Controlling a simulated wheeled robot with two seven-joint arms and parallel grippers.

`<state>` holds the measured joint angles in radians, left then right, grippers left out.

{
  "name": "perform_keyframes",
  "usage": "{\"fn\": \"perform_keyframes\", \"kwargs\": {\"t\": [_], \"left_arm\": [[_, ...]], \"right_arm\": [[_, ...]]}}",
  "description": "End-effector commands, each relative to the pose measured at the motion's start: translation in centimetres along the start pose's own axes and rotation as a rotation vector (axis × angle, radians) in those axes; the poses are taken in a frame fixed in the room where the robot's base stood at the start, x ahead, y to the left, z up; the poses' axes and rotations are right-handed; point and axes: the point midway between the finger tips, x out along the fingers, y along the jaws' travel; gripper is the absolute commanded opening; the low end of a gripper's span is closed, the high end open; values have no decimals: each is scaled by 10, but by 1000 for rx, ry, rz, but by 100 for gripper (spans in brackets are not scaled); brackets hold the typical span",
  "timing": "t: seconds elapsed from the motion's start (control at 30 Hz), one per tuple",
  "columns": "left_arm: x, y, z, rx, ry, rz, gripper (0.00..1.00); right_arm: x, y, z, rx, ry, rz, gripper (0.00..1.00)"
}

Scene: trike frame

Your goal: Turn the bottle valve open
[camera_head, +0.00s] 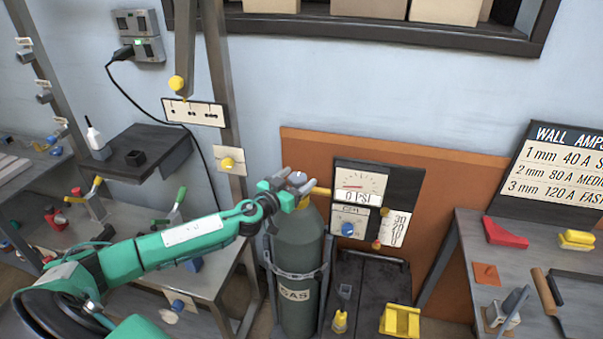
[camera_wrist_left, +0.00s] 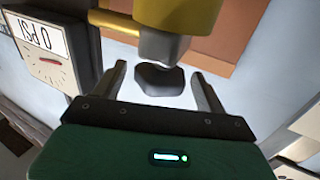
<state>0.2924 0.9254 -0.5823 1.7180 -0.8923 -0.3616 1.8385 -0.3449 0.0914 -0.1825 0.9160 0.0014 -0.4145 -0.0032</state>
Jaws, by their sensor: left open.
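A dark green gas bottle (camera_head: 298,262) labelled GAS stands upright, strapped in a rack at the middle of the head view. Its grey valve knob (camera_head: 299,177) sits on top, partly covered by my gripper. The knob (camera_wrist_left: 160,80) also shows in the left wrist view, below a yellow part (camera_wrist_left: 175,15). My left gripper (camera_head: 291,187) is at the bottle top. In the left wrist view its two fingers (camera_wrist_left: 160,90) are open, one on each side of the knob, with visible gaps. The gauge (camera_head: 358,187) beside the bottle reads 0 PSI. My right gripper is not in view.
A workbench (camera_head: 467,250) with several small tools stands on the right. A dark cart (camera_head: 371,281) with a yellow block (camera_head: 400,320) is right of the bottle. A wall shelf (camera_head: 140,143) and a cluttered left bench (camera_head: 215,262) lie near my left arm.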

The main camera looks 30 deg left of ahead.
Motion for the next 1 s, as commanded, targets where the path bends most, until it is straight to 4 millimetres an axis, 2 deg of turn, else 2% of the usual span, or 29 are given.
{"fn": "perform_keyframes", "kwargs": {"t": [0.23, 0.63, 0.87, 1.0], "left_arm": [[22, 0, -1, -1, 1, -2, 74], [26, 0, 0, 1, 0, -1, 74], [26, 0, 0, 1, 0, -1, 29], [26, 0, 0, 0, 0, -3, 29]], "right_arm": [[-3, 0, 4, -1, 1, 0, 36], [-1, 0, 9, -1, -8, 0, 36], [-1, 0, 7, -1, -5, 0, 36], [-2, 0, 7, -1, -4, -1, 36]]}}
